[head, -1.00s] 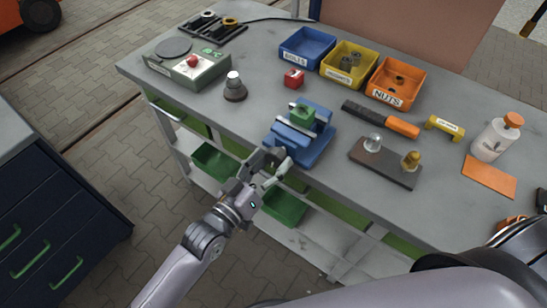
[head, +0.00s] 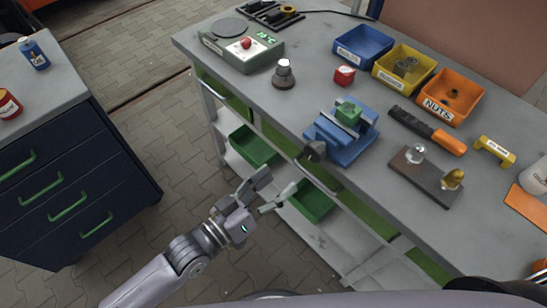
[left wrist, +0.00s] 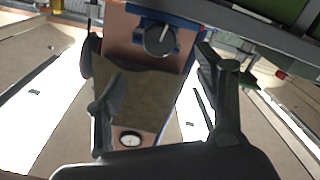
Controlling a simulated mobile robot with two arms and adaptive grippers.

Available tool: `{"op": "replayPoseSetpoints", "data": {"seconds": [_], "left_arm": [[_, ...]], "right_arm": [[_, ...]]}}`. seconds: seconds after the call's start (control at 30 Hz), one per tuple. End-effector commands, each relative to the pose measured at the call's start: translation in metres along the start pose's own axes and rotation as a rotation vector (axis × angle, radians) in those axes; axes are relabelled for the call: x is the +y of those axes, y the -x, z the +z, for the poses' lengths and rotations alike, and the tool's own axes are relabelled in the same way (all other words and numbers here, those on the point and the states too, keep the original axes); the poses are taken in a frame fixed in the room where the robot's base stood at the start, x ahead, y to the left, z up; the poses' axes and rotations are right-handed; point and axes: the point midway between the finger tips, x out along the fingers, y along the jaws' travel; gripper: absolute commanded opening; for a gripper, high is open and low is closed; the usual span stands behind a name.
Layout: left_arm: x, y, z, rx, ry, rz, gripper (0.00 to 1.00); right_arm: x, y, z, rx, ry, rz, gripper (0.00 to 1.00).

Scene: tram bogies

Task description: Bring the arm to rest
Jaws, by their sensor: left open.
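My left gripper (head: 276,188) is open and empty in the head view. It hangs in front of the workbench's long edge, left of and below the blue vise (head: 338,145), clear of it. The vise stands on the bench with a green block (head: 348,113) at its jaws, and its dark round knob (head: 315,151) faces my gripper. In the left wrist view, my left gripper's two dark fingers (left wrist: 158,88) are spread apart with nothing held between them. My right gripper is not in view.
The grey workbench (head: 310,92) carries blue, yellow and orange bins (head: 450,98), a control box (head: 240,46) and a dark plate (head: 425,178). Green bins (head: 252,146) sit on its lower shelf. A dark drawer cabinet (head: 75,180) stands left, with open floor between.

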Motion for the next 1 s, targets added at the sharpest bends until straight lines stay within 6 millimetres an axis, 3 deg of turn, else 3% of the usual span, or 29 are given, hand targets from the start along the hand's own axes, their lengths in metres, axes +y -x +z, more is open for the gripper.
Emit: {"op": "replayPoseSetpoints", "data": {"seconds": [0.27, 0.37, 0.47, 0.57, 0.7, 0.83, 0.9, 1.0], "left_arm": [[-0.006, -0.001, 0.004, -0.006, -0.005, -0.012, 0.64], [-0.032, -0.001, 0.02, -0.033, -0.028, -0.07, 0.64], [-0.081, 0.004, 0.051, -0.089, -0.065, -0.178, 0.64], [-0.141, 0.021, 0.095, -0.177, -0.104, -0.316, 0.64], [-0.212, 0.064, 0.163, -0.325, -0.134, -0.496, 0.64], [-0.257, 0.12, 0.233, -0.485, -0.131, -0.64, 0.64], [-0.272, 0.155, 0.271, -0.577, -0.12, -0.706, 0.64], [-0.279, 0.209, 0.326, -0.717, -0.091, -0.784, 0.64]], "right_arm": [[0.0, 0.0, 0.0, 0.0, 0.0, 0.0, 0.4], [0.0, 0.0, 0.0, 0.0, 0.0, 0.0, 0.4], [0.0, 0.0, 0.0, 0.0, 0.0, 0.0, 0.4], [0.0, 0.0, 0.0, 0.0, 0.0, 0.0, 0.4], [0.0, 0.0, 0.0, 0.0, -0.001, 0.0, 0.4], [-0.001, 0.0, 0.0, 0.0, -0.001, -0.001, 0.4], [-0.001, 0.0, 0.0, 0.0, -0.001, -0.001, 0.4], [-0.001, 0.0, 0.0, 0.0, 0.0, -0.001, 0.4]]}}
